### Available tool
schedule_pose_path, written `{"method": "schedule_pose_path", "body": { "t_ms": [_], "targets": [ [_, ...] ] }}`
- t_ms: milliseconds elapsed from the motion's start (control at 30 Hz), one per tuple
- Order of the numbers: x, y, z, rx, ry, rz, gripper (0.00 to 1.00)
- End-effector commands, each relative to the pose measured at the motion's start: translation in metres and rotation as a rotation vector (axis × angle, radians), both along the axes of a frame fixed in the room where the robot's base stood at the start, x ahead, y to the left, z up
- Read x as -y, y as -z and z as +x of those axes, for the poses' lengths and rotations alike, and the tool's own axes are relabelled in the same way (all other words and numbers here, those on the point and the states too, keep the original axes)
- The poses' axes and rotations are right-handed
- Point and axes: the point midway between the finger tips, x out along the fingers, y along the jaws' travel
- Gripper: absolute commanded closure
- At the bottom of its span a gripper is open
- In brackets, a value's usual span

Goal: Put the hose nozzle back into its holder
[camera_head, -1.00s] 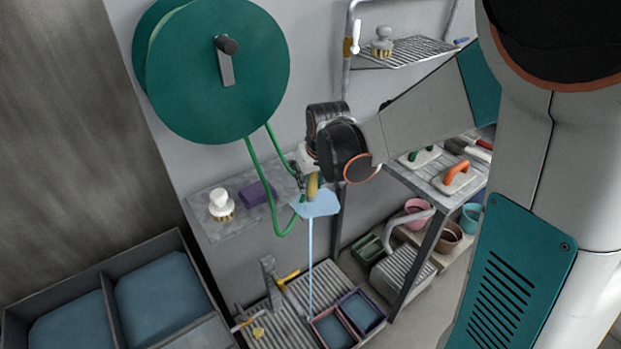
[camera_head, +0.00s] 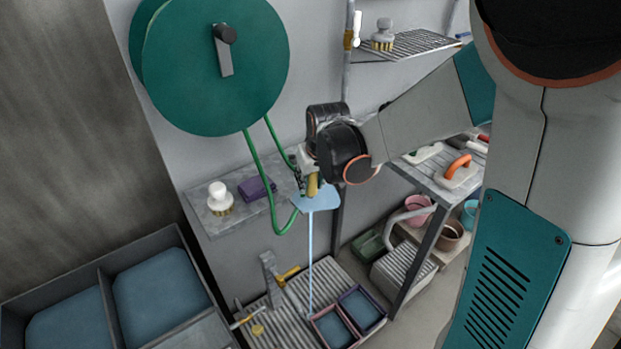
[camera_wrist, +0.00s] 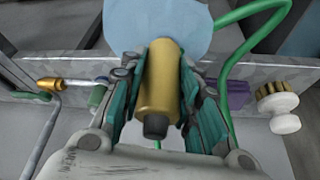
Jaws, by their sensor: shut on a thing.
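The hose nozzle (camera_wrist: 160,85) is a brass-yellow cylinder with a dark end, seen between my fingers in the wrist view. My gripper (camera_wrist: 161,62) is shut on it. In the head view my gripper (camera_head: 308,172) holds the nozzle (camera_head: 312,185) pointing down, in front of the wall ledge. A pale blue fan and thin blue stream (camera_head: 311,250) run from its lower end down to the divided tray. The green hose (camera_head: 262,180) hangs in a loop from the reel (camera_head: 215,65). I cannot make out the nozzle's holder with certainty.
A white brush (camera_head: 220,198) and purple sponge (camera_head: 257,188) lie on the ledge (camera_head: 235,217). Below are a ribbed floor rack (camera_head: 325,275), brass tap (camera_head: 288,275) and divided tray (camera_head: 340,312). Blue-filled bins (camera_head: 160,290) stand left; a shelf rack (camera_head: 425,245) stands right.

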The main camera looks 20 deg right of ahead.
Motion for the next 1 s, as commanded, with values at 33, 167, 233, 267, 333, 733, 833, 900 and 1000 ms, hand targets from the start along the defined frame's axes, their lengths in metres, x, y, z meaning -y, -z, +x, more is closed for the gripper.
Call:
{"method": "schedule_pose_path", "body": {
  "t_ms": [33, 167, 233, 267, 333, 733, 833, 900, 1000],
  "targets": [
    [0.0, 0.002, 0.0, 0.0, 0.0, 0.0, 0.97],
    [0.0, 0.005, 0.0, 0.0, 0.0, 0.0, 0.97],
    [0.0, 0.006, 0.0, 0.0, 0.0, 0.0, 0.97],
    [0.0, 0.007, 0.0, 0.0, 0.0, 0.0, 0.97],
    [0.0, 0.009, 0.0, 0.0, 0.0, 0.0, 0.97],
    [0.0, 0.012, 0.0, 0.0, 0.0, 0.0, 0.47],
    [0.0, 0.012, 0.0, 0.0, 0.0, 0.0, 0.47],
    [0.0, 0.012, 0.0, 0.0, 0.0, 0.0, 0.47],
    [0.0, 0.011, 0.0, 0.0, 0.0, 0.0, 0.47]
  ]
}}
